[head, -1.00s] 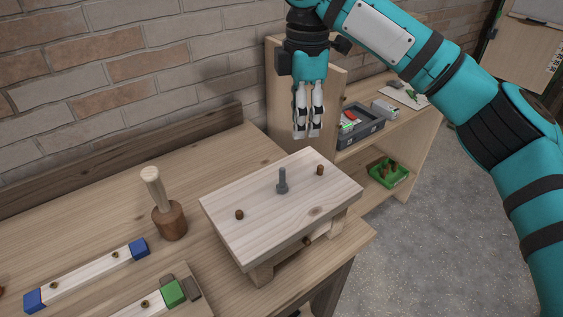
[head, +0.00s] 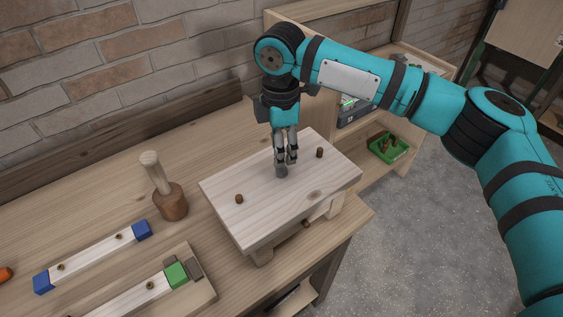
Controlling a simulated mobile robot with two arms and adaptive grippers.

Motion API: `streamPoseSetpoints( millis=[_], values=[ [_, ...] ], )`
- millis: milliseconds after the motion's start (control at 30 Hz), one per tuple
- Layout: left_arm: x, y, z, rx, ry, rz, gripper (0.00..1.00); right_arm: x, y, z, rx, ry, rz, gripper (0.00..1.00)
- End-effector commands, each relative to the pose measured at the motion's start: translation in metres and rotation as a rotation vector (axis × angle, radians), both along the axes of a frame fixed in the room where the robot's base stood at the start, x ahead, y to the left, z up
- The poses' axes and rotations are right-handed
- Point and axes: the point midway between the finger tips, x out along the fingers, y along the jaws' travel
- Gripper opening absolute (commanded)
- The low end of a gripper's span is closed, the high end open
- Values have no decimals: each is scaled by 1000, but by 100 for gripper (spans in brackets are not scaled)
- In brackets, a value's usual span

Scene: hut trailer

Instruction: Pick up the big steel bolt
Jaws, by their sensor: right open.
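The big steel bolt (head: 281,172) stands upright on a small wooden stool-like stand (head: 235,222) on the workbench. Only its grey head end at the bottom shows; the shank is hidden behind my fingers. My right gripper (head: 286,162) points straight down over the bolt, with its fingers open around or just in front of the shank. I cannot tell whether a finger touches it. My left gripper is not in view.
Two brown pegs (head: 239,199) stick up from the stand, one on each side of the bolt. A wooden mallet (head: 171,204) stands to the left. Blue-ended (head: 92,257) and green-ended (head: 150,290) wooden pieces lie at front left. A green bin (head: 389,149) sits on the right shelf.

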Motion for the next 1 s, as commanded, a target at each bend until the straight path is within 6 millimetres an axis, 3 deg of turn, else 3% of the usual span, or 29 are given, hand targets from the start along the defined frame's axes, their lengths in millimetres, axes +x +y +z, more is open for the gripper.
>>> streamPoseSetpoints(
  millis=[133, 333, 633, 933, 1000],
  values=[
    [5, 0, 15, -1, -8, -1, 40, 3, -2, -15, -3, 3, -2, 40],
    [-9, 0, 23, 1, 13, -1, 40, 6, -2, -44, -2, 2, 0, 40],
    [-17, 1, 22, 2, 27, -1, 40, 6, -2, -51, 0, 0, 0, 40],
    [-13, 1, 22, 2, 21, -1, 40, 6, -2, -50, 0, 0, 0, 1],
    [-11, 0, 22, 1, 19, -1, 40, 6, -2, -50, 0, 0, 0, 0]
  ],
)
